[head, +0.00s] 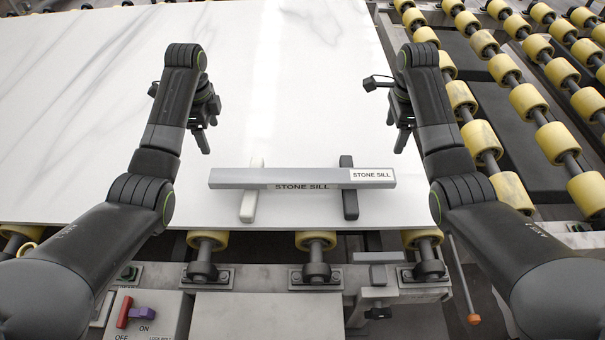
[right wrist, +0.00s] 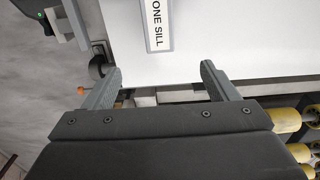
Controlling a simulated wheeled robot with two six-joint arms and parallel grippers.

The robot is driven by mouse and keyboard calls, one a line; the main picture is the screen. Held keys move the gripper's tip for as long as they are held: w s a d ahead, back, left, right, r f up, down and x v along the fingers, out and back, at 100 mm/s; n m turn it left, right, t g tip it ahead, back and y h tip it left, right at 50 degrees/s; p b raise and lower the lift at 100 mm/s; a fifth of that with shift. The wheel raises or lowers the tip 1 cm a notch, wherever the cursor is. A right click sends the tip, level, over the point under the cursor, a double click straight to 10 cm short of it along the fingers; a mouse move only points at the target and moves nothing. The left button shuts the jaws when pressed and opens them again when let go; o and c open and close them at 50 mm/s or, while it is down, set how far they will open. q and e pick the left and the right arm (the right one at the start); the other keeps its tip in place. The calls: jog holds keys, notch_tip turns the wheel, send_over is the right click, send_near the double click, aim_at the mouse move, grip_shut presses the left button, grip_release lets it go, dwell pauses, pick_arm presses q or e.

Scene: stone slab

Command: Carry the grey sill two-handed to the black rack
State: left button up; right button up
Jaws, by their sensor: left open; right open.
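The grey sill (head: 228,180) is a long straight bar labelled "STONE SILL". It lies across a white bar (head: 249,206) and a black bar (head: 349,204) on the white slab. In the right wrist view the labelled end of the sill (right wrist: 156,24) shows at the top, beyond the fingertips. My left gripper (head: 203,136) is open and empty, above and behind the sill's left end. My right gripper (head: 398,130) is open and empty, above and behind its right end; its spread fingers also show in the right wrist view (right wrist: 160,86). I cannot make out a separate black rack.
The white marbled slab (head: 90,80) fills the left and middle. Yellow rollers (head: 528,100) run along the right and below the slab's front edge. The slab behind the sill is clear.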

aim_at(223, 175)
pick_arm(q)
jog(key=shift+s, duration=0.25)
pick_arm(e)
jog(key=shift+s, duration=0.2)
pick_arm(q)
notch_tip(223, 175, down, 17)
jog(key=shift+w+f, duration=0.1)
jog(key=shift+f, duration=0.05)
pick_arm(e)
notch_tip(223, 175, down, 17)
jog(key=shift+w+f, duration=0.1)
jog(key=shift+f, duration=0.05)
pick_arm(q)
jog(key=shift+c, duration=0.3)
pick_arm(e)
jog(key=shift+c, duration=0.3)
pick_arm(q)
grip_shut()
pick_arm(e)
grip_shut()
pick_arm(q)
jog(key=shift+w+r, duration=0.15)
jog(key=shift+r, duration=0.05)
pick_arm(e)
jog(key=shift+w+r, duration=0.15)
jog(key=shift+r, duration=0.05)
